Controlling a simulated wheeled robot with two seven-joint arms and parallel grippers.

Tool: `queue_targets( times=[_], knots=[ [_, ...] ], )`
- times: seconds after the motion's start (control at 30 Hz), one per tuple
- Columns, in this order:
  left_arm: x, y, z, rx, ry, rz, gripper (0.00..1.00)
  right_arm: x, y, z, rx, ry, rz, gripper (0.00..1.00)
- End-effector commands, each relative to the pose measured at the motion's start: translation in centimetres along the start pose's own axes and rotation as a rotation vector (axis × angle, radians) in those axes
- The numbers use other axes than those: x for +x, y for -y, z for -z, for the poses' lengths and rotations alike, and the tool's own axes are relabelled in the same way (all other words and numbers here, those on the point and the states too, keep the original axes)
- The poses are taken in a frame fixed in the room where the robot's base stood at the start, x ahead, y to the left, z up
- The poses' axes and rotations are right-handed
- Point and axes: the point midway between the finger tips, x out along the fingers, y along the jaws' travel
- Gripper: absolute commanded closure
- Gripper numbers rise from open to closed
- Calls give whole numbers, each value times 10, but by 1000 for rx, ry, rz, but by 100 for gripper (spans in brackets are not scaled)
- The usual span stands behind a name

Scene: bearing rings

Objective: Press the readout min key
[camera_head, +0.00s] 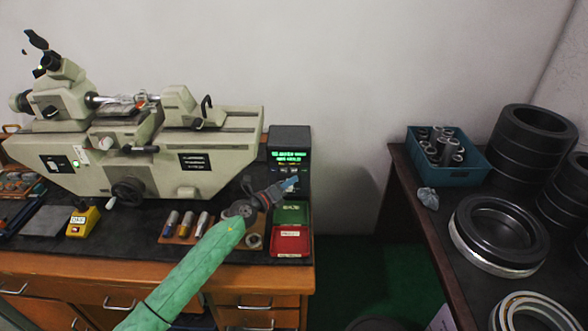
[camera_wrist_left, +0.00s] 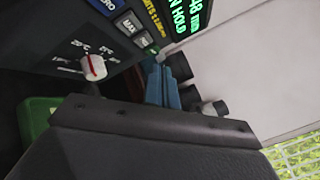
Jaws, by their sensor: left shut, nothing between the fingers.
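The readout (camera_head: 289,143) is a dark box with a lit green display, at the right end of the bench. In the left wrist view its panel shows the green display (camera_wrist_left: 185,15), a MAX key (camera_wrist_left: 127,25) and beside it a small key (camera_wrist_left: 143,40) that seems to be the min key; its label is hard to read. My left gripper (camera_head: 291,184) is shut and empty, in front of the readout's lower part. Its blue fingertips (camera_wrist_left: 155,68) appear close to the min key in the left wrist view; I cannot tell whether they touch. My right gripper is not in view.
A knob with a red mark (camera_wrist_left: 93,67) sits on the readout panel. A green bin (camera_head: 291,213) and a red bin (camera_head: 290,241) stand below the readout. The large measuring machine (camera_head: 140,150) fills the bench to the left. A dark table (camera_head: 430,215) with black rings stands right.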

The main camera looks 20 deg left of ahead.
Motion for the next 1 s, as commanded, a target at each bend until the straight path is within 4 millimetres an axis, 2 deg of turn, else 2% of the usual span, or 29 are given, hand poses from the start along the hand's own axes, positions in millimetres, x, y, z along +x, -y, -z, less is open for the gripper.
queue_targets(
  times=[0.33,1.0],
  knots=[
    [-17,13,12,0,0,0,100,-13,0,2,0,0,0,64],
    [-18,13,13,0,-1,0,100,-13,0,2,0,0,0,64]
  ],
)
